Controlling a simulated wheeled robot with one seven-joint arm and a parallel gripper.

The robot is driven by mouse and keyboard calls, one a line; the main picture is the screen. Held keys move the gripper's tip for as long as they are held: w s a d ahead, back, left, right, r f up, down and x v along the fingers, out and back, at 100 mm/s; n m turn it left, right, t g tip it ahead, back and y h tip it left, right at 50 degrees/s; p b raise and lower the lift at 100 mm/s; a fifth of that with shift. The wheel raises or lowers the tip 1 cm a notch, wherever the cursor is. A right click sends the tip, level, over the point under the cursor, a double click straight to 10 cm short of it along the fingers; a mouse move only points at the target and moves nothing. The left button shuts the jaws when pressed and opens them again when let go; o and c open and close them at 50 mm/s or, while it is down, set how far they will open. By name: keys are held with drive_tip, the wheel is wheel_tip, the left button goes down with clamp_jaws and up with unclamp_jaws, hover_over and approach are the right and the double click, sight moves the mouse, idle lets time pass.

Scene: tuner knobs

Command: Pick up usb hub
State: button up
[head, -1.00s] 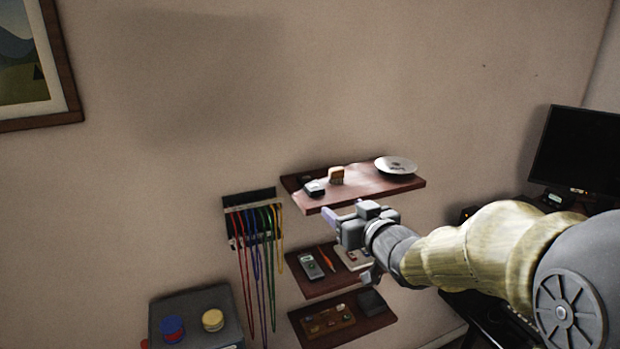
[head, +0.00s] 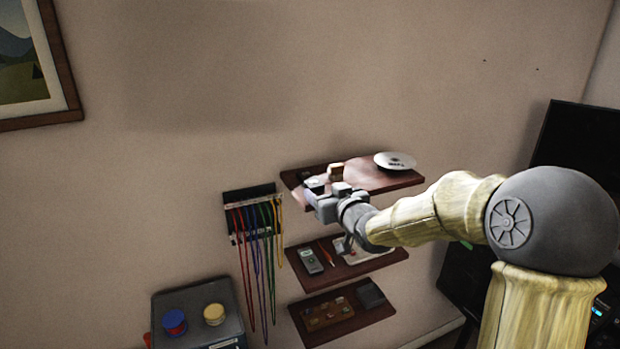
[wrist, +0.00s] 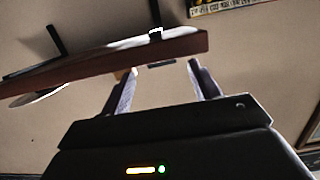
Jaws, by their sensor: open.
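A small dark device with a pale top (head: 315,183), possibly the usb hub, sits at the left end of the top shelf (head: 375,182). My gripper (head: 304,196) is at that shelf's front left edge, close to the device and partly covering it. In the wrist view my gripper (wrist: 158,75) has its two fingers apart with nothing held between them. A small dark piece (wrist: 161,64) shows between the fingertips, beside the shelf edge (wrist: 105,64). I cannot tell whether the fingers touch the device.
Colored cables hang from a rack (head: 250,198) to the left. Two lower shelves hold a grey meter (head: 311,260) and small items. A monitor (head: 580,140) stands at right.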

sight(315, 183)
drive_tip(key=shift+p+x, duration=0.35)
drive_tip(key=shift+x, duration=0.65)
drive_tip(key=shift+w+a, duration=0.1)
drive_tip(key=shift+w, duration=0.05)
drive_tip(key=shift+w, duration=0.1)
drive_tip(key=shift+w+a+r+p, duration=0.25)
drive_tip(key=shift+w+p, duration=0.1)
drive_tip(key=shift+p, duration=0.4)
drive_tip(key=p+x, duration=0.2)
drive_tip(key=x, duration=0.1)
drive_tip(key=shift+w+a, duration=0.15)
drive_tip(key=shift+w+a+f, duration=0.15)
drive_tip(key=shift+w, duration=0.25)
